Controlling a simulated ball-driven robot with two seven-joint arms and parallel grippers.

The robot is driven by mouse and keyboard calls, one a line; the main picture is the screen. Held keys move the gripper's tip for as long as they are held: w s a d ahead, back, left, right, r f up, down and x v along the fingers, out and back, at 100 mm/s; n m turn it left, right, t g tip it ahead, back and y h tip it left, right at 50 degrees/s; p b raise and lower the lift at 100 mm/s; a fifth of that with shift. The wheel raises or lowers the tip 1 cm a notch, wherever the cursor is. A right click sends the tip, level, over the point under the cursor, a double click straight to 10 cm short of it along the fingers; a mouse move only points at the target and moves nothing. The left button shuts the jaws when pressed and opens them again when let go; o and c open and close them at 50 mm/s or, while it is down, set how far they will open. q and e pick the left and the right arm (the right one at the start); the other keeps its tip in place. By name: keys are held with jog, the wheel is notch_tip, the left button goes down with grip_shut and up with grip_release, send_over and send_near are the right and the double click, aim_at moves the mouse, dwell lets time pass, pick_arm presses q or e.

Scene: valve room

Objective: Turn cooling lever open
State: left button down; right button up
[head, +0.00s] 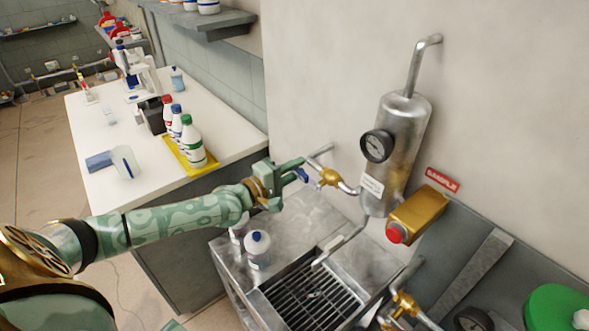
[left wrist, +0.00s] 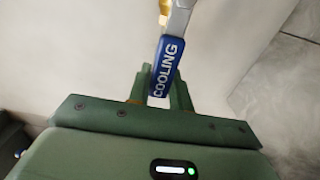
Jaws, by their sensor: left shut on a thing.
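The cooling lever (left wrist: 166,66) has a blue grip with white letters reading COOLING in the left wrist view. Its bare metal arm leads up to a brass valve at the top of that view. In the head view the lever's blue end (head: 302,174) shows beside the brass valve (head: 329,177) on the pipe left of the steel cylinder. My left gripper (head: 293,170) is at the lever. Its fingers (left wrist: 163,92) are shut on the blue grip, one on each side. My right gripper is not in view.
A steel cylinder (head: 396,150) with a gauge (head: 377,146) is on the wall. Below is a steel sink with a grate (head: 311,298) and a bottle (head: 257,249). A white table (head: 150,180) with several bottles stands left. A brass box (head: 418,214) with a red button is right.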

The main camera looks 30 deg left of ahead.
pick_arm(q)
jog(key=c, duration=1.3)
grip_release()
jog(key=shift+o, duration=0.2)
jog(key=p+v, duration=0.2)
jog(key=v, duration=1.4)
jog(key=shift+s+a+f, duration=0.1)
jog(key=shift+s+f, duration=0.05)
